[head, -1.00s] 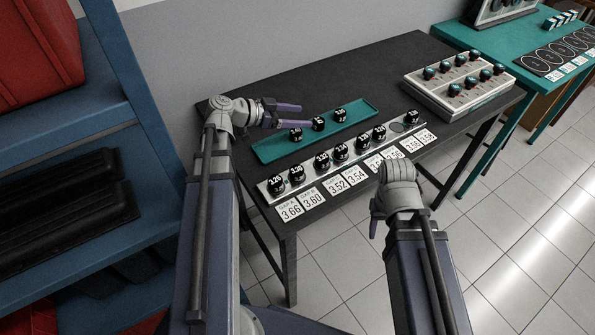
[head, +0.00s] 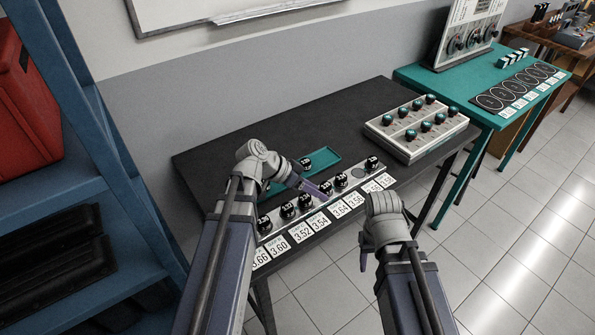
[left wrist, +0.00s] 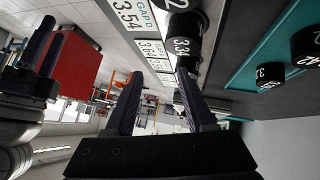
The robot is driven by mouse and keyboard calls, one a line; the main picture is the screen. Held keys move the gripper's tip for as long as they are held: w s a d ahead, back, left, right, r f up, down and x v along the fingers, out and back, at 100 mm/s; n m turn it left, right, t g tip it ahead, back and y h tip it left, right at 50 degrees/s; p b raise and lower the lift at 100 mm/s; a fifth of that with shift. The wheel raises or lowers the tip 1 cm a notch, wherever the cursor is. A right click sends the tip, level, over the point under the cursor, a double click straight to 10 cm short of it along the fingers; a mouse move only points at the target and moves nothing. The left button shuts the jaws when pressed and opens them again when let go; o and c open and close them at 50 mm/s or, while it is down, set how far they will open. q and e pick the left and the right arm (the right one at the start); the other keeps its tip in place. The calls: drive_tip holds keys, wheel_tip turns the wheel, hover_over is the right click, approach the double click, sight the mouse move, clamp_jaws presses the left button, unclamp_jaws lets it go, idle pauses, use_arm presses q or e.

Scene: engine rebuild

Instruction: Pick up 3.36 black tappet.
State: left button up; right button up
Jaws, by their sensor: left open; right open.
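Black tappets with white numbers stand in a row on a metal strip (head: 357,178), among them one at the right end (head: 373,162) and one near my left fingers (head: 341,180). Their numbers are too small in the head view for me to single out 3.36. My left gripper (head: 318,189) is open over the middle of the row. In the left wrist view a black tappet (left wrist: 182,47) that seems to read 3.34 lies just beyond the fingertips, nearer the right finger, with another above it. My right gripper (head: 365,261) hangs low in front of the table, its fingers mostly hidden.
A teal tray (head: 330,157) behind the strip holds tappets, one visible (head: 305,163), and is partly hidden by my left wrist. White number cards (head: 303,233) line the table's front. A grey box with knobs (head: 416,127) stands right. Blue shelving (head: 130,190) is left.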

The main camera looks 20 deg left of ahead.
use_arm(q)
drive_tip(key=s+d+r+n+g+y+p, duration=0.2)
drive_tip(key=s+d+r+y+p, duration=0.2)
drive_tip(key=s+p, duration=0.3)
drive_tip(key=s+d+r+n+g+y+p, duration=0.2)
drive_tip(key=s+d+r+y+p, duration=0.1)
drive_tip(key=s+r+y+p, duration=0.2)
drive_tip(key=s+r+p, duration=0.1)
drive_tip(key=s+p, duration=0.1)
drive_tip(key=p, duration=0.1)
drive_tip(key=shift+d+r+p, duration=0.35)
drive_tip(key=shift+r+p, duration=0.05)
